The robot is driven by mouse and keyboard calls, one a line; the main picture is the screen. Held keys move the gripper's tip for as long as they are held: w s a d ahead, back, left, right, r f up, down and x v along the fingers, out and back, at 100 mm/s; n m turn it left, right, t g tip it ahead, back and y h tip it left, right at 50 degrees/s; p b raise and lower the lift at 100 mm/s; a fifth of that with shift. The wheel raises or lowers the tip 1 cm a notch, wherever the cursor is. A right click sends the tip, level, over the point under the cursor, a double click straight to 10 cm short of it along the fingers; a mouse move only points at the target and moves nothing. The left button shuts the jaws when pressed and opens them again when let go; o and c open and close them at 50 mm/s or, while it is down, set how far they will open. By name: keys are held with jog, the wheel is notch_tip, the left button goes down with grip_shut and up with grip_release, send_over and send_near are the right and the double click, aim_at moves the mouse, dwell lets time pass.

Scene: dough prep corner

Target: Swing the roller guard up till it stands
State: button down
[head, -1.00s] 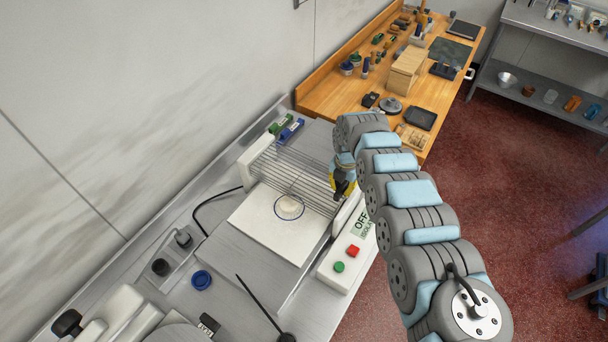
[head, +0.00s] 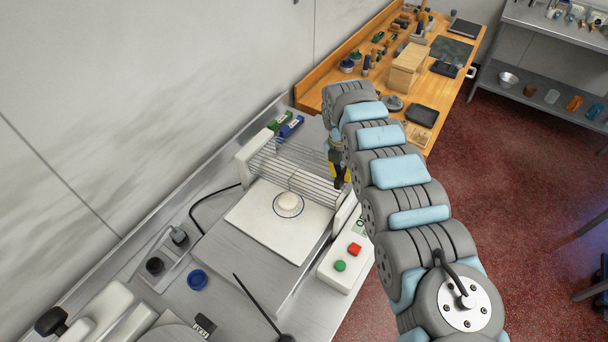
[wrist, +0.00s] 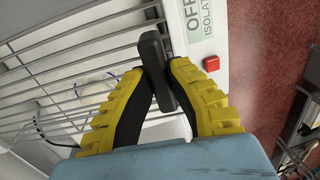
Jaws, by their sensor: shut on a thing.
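The roller guard (head: 290,168) is a grille of thin metal bars across the dough machine, between its two white side housings. Its bars also show in the wrist view (wrist: 75,62). A black handle (wrist: 152,52) stands at the guard's right end, beside the right housing. My gripper (wrist: 158,78) has its yellow-backed fingers closed on this handle. In the head view my gripper (head: 338,174) is at the guard's right end, partly hidden by my arm. The guard looks tilted; its exact angle is hard to tell.
A round dough piece (head: 288,203) lies on the pale board (head: 255,225) in front of the guard. The right housing bears a red button (head: 355,249) and a green button (head: 340,266). Blue and green packets (head: 290,126) lie behind. A wooden bench (head: 345,95) stands beyond.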

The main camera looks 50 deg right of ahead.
jog(key=shift+w+r+g+b, duration=0.2)
jog(key=shift+r+b, duration=0.3)
jog(key=shift+b, duration=0.25)
jog(key=shift+w+r+g+b, duration=0.2)
jog(key=shift+r+b, duration=0.25)
jog(key=shift+b, duration=0.3)
jog(key=shift+r, duration=0.45)
jog(key=shift+w+r+b, duration=0.1)
jog(key=shift+b, duration=0.2)
